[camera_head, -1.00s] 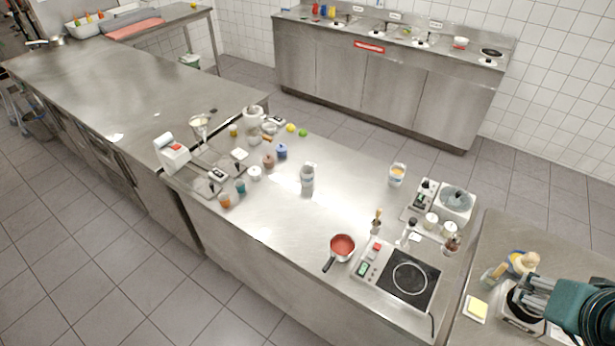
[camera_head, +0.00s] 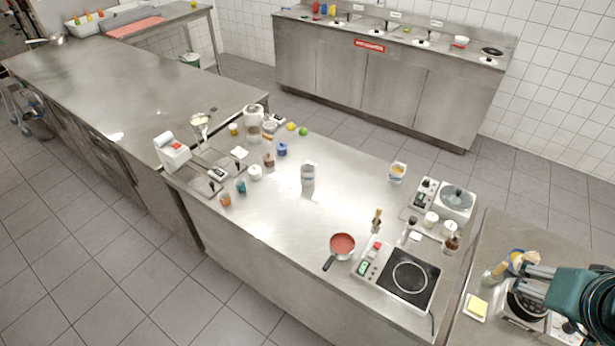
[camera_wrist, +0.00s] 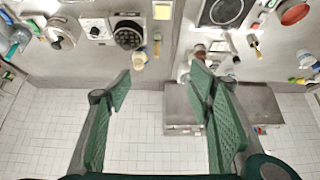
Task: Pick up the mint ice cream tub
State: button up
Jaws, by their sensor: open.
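I cannot single out a mint ice cream tub by its label in either view. A white tub with an orange-yellow patch (camera_head: 397,173) stands upright towards the back right of the steel counter. A pale cylindrical container (camera_head: 308,174) stands near the counter's middle. Both are too small to read. My gripper (camera_head: 528,283) is at the lower right, over the right-hand counter and well apart from both. In the wrist view my gripper (camera_wrist: 160,72) shows its two green pads spread apart with nothing between them.
A red-filled pan (camera_head: 342,244) and a hot plate (camera_head: 408,278) occupy the counter's front right. A white appliance (camera_head: 456,201) stands behind. A yellow-topped pad (camera_head: 476,307) lies near my gripper. The counter's middle front is clear.

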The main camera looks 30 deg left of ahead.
jog(key=w+a+r+n+g+y, duration=0.1)
jog(key=w+a+r+n+g, duration=0.2)
jog(key=w+a, duration=1.95)
jog(key=w+a+f+g, duration=0.1)
jog(key=w+a+f, duration=0.25)
jog(key=a, duration=0.55)
jog(key=w+a+f+g, duration=0.15)
jog(key=w+a, duration=0.25)
jog(key=a, duration=0.5)
jog(key=n+g+h, duration=0.1)
jog(key=n+g, duration=0.1)
send_over(308, 174)
jog(key=w+a, duration=0.2)
jog(key=w, duration=0.1)
notch_tip(308, 174, down, 23)
jog(key=shift+s+r+b, duration=0.2)
jog(key=shift+b, duration=0.2)
jog(key=shift+t, duration=0.25)
jog(key=shift+f, duration=1.3)
